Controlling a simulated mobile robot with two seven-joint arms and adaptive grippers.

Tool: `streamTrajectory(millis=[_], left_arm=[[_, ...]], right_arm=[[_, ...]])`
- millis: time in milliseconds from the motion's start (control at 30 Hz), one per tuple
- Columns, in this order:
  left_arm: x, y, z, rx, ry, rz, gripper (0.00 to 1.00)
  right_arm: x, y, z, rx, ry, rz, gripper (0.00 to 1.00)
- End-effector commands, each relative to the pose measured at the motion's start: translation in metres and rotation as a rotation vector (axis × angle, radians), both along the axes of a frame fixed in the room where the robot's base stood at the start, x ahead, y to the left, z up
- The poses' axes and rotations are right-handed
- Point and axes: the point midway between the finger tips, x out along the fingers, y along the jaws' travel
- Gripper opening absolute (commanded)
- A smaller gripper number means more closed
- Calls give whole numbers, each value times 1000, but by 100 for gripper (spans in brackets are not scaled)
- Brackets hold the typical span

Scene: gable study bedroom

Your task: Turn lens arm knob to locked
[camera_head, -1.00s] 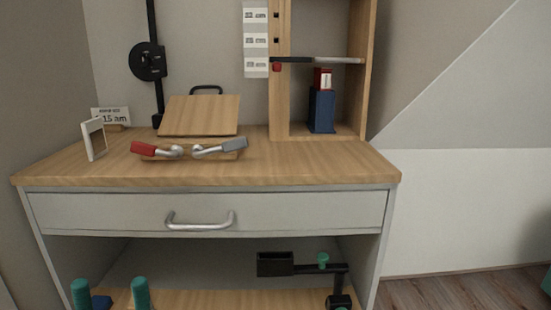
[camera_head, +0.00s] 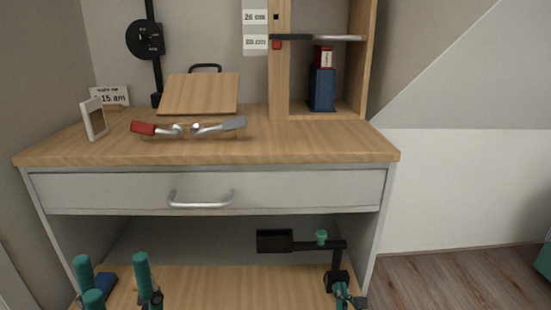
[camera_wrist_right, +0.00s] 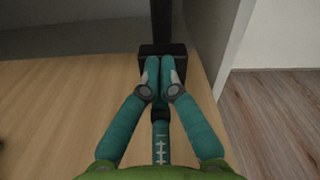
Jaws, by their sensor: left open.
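The black lens arm (camera_head: 312,244) stands on the lower shelf at the right, with a rectangular black head (camera_head: 274,241) at its left end. A small green knob (camera_head: 321,237) sits on top of its horizontal bar. Its post and base (camera_head: 337,279) also show in the right wrist view (camera_wrist_right: 176,48). My right gripper (camera_head: 345,291) is low in front of the base, below the knob. In the right wrist view its fingertips (camera_wrist_right: 160,64) are together, with nothing visible between them. My left gripper (camera_head: 113,266) is open at the lower left, fingers apart, far from the lens arm.
The lower shelf (camera_head: 215,287) is clear between my grippers. A blue object (camera_head: 107,284) lies beside my left gripper. The drawer (camera_head: 290,191) and desk top (camera_head: 310,143) overhang the shelf. The cabinet's right side panel (camera_head: 372,232) stands close to the lens arm.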

Motion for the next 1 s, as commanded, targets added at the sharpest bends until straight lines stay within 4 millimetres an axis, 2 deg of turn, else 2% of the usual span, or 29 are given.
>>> streamTrajectory(millis=[33,67,433,800,1000], left_arm=[[0,0,-1,1,2,0,43],[0,0,-1,1,3,0,43],[3,-1,7,12,7,-1,43],[1,-1,15,7,4,-1,43],[1,-1,16,5,4,-1,43]], right_arm=[[-2,-2,-9,-3,19,1,0],[-3,-1,-9,-3,19,1,0],[-6,2,-2,1,23,8,0],[-48,1,1,0,16,7,0],[-61,1,2,2,12,7,0]])
